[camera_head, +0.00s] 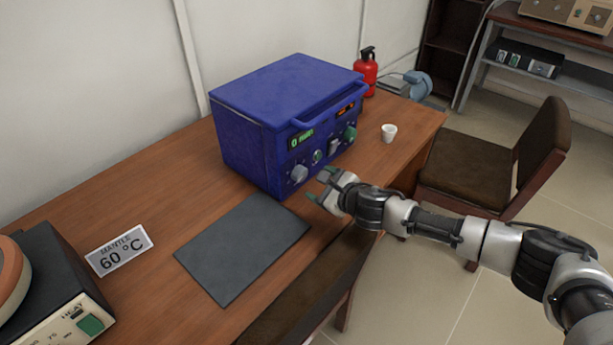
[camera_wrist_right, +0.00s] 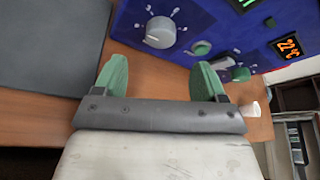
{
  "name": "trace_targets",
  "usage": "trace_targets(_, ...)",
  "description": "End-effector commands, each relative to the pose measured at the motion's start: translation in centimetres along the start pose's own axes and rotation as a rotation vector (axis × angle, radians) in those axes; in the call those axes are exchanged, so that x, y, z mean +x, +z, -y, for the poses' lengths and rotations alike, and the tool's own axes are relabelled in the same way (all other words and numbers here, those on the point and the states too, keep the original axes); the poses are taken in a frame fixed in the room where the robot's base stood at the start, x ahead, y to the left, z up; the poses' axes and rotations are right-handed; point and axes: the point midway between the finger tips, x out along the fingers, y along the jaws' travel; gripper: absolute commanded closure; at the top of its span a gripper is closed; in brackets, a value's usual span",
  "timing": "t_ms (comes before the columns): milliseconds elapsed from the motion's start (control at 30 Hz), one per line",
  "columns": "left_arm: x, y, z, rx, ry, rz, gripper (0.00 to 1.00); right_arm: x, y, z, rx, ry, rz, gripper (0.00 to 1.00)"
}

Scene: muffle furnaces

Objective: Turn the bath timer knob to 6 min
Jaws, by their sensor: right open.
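The blue box-shaped bath unit (camera_head: 285,110) stands on the wooden table, its control panel facing front right. A large grey-white knob (camera_head: 299,173) sits low at the left of the panel; in the right wrist view the knob (camera_wrist_right: 160,32) has white marks around it. A green display (camera_head: 302,138) seems to read "0" with blurred text after it. My right gripper (camera_head: 318,187) is in front of the panel near this knob, apart from it. In the right wrist view its green fingertips (camera_wrist_right: 157,80) are spread and empty. My left gripper is out of view.
A smaller green knob (camera_head: 318,156), a switch (camera_head: 334,146) and another green knob (camera_head: 350,133) share the panel. A dark mat (camera_head: 243,245) lies in front left. A white cup (camera_head: 389,132), red extinguisher (camera_head: 367,72), "60 °C" sign (camera_head: 120,250) and chairs (camera_head: 490,160) stand around.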

Motion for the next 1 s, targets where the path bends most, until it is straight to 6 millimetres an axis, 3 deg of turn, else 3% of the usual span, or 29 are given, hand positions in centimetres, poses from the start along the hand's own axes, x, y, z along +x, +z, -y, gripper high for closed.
trace_targets(200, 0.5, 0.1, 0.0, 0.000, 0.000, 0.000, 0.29, 3.8, 0.0, 0.0, 0.003, -0.002, 0.000, 0.29)
trace_targets(433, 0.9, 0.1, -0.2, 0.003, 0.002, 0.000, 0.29, 6.5, -0.1, 0.0, 0.004, -0.002, 0.000, 0.29)
trace_targets(933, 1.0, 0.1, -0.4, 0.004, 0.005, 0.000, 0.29, 7.5, 0.0, 0.1, 0.003, -0.001, 0.000, 0.29)
trace_targets(1000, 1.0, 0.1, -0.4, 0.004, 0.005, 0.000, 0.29, 7.5, 0.0, 0.1, 0.003, -0.001, 0.000, 0.38)
